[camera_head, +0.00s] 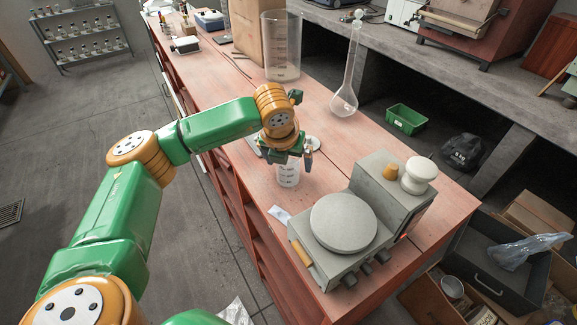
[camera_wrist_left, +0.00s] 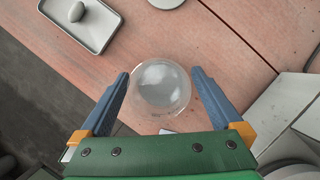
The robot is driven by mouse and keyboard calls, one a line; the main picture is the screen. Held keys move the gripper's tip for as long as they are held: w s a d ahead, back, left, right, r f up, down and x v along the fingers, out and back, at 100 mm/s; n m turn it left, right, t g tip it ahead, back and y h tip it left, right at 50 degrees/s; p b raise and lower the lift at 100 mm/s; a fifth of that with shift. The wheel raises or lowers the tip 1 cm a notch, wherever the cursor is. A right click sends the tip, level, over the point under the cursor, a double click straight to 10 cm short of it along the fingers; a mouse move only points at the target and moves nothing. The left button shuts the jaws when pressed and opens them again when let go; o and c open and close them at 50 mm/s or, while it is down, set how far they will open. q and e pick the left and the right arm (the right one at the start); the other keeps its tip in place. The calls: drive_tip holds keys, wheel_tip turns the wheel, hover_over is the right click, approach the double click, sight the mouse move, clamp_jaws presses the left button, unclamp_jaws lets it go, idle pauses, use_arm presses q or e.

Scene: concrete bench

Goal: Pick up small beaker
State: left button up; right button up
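The small beaker (camera_head: 288,176) is clear glass with white markings and stands upright on the reddish bench, behind the hot plate. In the left wrist view the small beaker (camera_wrist_left: 159,86) is seen from above as a round shape between two blue fingers. My left gripper (camera_head: 290,158) is over the beaker and hides its upper part in the head view. In the left wrist view the left gripper (camera_wrist_left: 160,76) is open, with one finger on each side of the beaker. I cannot tell whether either finger touches the glass. My right gripper is not in view.
A hot plate stirrer (camera_head: 343,222) stands just in front, to the right. A tall large beaker (camera_head: 282,48) and a volumetric flask (camera_head: 346,92) stand farther back. A metal tray (camera_wrist_left: 82,22) lies near the beaker. The bench's left edge is close.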

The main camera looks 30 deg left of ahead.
use_arm(q)
drive_tip(key=shift+s+r, duration=0.15)
drive_tip(key=shift+s, duration=0.05)
drive_tip(key=c, duration=0.7)
drive_tip(key=shift+w, duration=0.1)
drive_tip(key=c, duration=0.7)
drive_tip(key=shift+c, duration=0.2)
